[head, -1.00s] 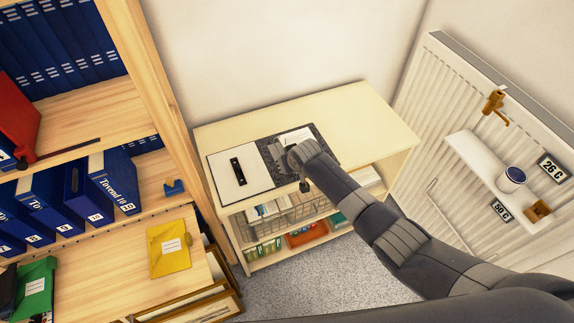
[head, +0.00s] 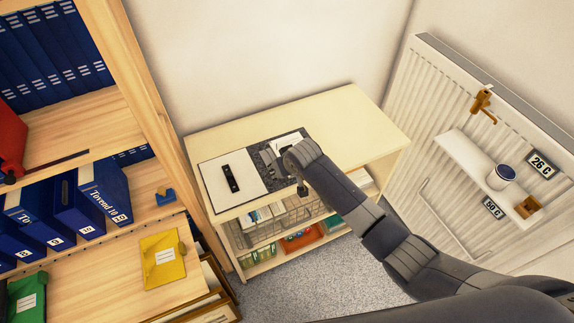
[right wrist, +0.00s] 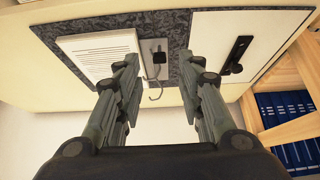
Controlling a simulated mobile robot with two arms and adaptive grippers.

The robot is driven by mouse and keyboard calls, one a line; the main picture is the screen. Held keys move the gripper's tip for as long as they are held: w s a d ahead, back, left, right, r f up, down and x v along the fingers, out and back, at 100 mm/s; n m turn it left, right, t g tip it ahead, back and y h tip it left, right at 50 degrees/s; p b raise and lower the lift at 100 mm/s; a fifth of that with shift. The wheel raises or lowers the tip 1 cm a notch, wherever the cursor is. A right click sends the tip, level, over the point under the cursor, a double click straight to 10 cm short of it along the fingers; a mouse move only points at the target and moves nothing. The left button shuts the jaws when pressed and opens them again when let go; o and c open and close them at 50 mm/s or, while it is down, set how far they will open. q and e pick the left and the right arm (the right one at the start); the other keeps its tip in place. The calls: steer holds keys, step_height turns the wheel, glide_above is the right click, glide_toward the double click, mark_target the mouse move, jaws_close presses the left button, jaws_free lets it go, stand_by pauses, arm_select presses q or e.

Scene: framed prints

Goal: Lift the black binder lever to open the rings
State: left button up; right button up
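An open binder lies on top of a low cabinet, with a speckled dark-grey cover (right wrist: 60,40) and a white inner panel (head: 225,187) bearing a black bar (head: 231,179). In the right wrist view a paper stack (right wrist: 98,55) lies beside a metal plate (right wrist: 148,75) with a small black lever piece (right wrist: 159,57) and a curved ring (right wrist: 155,96). My right gripper (right wrist: 158,68) is open and empty. Its fingers appear on either side of the lever piece; contact cannot be told. In the head view my right gripper (head: 277,157) hides much of the mechanism. My left gripper is not in view.
The cabinet top (head: 345,115) is clear right of the binder. Wire baskets (head: 262,225) stand below. A tall wooden shelf (head: 110,60) with blue binders (head: 105,185) rises at left. A radiator (head: 440,100) with a small ledge (head: 470,155) and mug (head: 502,176) is at right.

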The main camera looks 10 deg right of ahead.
steer(key=v, duration=0.6)
steer(key=shift+r, duration=0.2)
